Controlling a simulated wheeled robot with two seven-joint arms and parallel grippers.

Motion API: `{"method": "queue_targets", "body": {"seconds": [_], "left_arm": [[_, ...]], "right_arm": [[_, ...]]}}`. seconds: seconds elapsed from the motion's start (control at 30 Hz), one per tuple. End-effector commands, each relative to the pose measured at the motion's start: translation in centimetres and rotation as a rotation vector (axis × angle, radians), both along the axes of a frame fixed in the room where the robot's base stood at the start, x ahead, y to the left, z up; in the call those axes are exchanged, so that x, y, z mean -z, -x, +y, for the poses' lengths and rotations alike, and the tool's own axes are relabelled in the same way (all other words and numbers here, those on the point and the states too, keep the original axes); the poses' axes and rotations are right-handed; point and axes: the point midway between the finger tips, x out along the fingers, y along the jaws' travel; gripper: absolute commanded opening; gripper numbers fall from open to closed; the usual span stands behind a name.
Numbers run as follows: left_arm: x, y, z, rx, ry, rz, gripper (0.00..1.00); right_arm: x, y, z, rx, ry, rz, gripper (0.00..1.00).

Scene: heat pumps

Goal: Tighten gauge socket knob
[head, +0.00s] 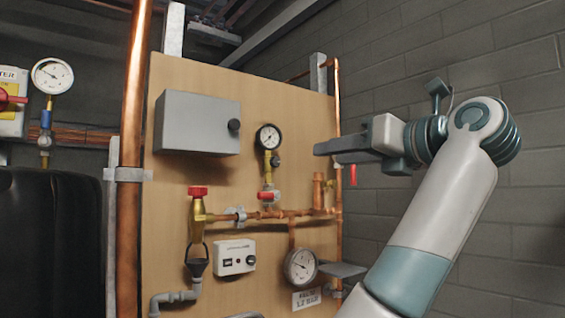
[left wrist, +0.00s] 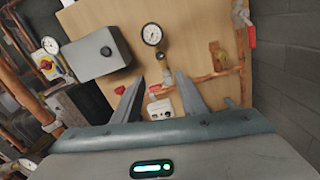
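A round gauge (head: 268,136) with a white dial and black rim is mounted on the wooden board, above a yellow fitting (head: 267,170). A small dark knob (head: 276,160) sits just below the gauge; I cannot tell for sure that it is the gauge socket knob. The gauge also shows in the left wrist view (left wrist: 152,34). My left gripper (head: 317,149) is to the right of the gauge, in front of the board and apart from it. In the left wrist view its two fingers (left wrist: 160,76) are spread with nothing held between them. My right gripper is not in view.
A grey box (head: 197,123) juts from the board left of the gauge. Below are a red-handled valve (head: 268,196), copper pipes (head: 285,214), a white control box (head: 234,257) and a lower gauge (head: 301,265). A red handle (head: 352,174) hangs near the board's right edge.

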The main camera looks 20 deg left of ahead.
Motion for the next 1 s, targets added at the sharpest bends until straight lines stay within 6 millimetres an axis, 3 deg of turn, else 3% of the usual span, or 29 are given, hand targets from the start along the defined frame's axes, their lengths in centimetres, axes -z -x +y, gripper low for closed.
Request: {"method": "queue_targets", "body": {"seconds": [0.53,0.83,1.0], "left_arm": [[-0.1,-1.0,1.2,0.001,0.0,-0.001,0.39],[0.0,-3.7,4.7,0.0,0.002,0.001,0.39],[-0.1,-5.6,7.2,0.0,0.0,0.001,0.39]], "right_arm": [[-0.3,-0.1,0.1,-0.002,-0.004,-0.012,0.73],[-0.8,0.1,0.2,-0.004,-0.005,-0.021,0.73],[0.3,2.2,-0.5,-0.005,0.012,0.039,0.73]]}}
